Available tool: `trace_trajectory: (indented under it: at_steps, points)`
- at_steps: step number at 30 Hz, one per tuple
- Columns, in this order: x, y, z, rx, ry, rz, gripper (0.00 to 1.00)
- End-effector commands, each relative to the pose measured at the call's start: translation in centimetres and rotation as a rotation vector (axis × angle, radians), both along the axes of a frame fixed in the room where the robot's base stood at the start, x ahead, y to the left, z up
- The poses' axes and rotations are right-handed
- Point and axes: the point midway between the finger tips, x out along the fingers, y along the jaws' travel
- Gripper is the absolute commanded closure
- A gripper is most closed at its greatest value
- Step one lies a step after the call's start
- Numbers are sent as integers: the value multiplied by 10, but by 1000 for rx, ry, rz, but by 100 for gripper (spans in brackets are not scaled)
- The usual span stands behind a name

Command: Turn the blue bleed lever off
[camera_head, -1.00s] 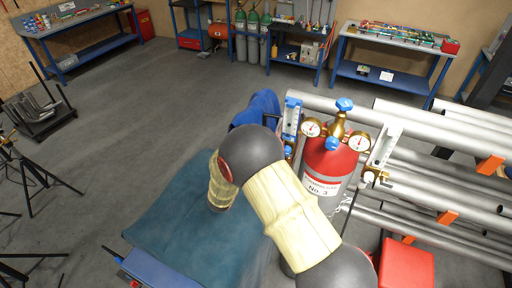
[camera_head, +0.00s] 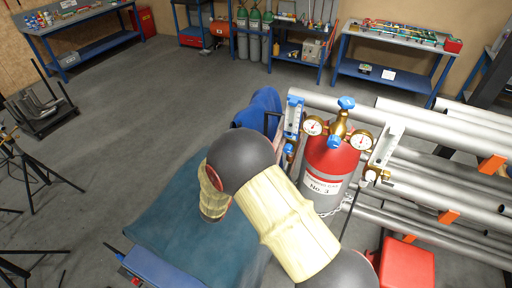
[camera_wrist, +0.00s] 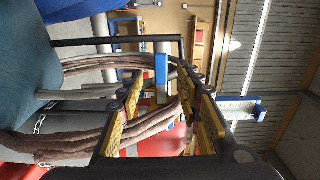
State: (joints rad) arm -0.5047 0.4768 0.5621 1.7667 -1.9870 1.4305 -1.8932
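My gripper (camera_wrist: 165,115) is open in the wrist view, its two yellow-padded fingers apart with nothing clamped between them. A blue upright piece (camera_wrist: 161,72) shows between the fingers, beyond them; I cannot tell whether it is the bleed lever. In the head view, a red gas cylinder (camera_head: 329,160) marked No. 3 carries a brass regulator with two gauges and blue knobs (camera_head: 346,103). A flowmeter panel (camera_head: 293,115) with blue ends stands left of it, with a small blue part (camera_head: 290,149) below. My arm hides most of the gripper in the head view.
A rack of grey pipes (camera_head: 440,130) with orange stops lies right of the cylinder. A red box (camera_head: 406,265) is below it. Brown hoses (camera_wrist: 110,130) run past the fingers in the wrist view. Open floor (camera_head: 150,120) lies to the left.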

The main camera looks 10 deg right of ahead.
Motion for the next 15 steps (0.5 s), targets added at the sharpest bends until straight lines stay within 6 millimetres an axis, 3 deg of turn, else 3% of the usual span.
trace_trajectory:
  at_steps: [7,15]
  points:
    - [-38,29,0,1,1,4,65]
    - [-56,41,-1,0,0,1,65]
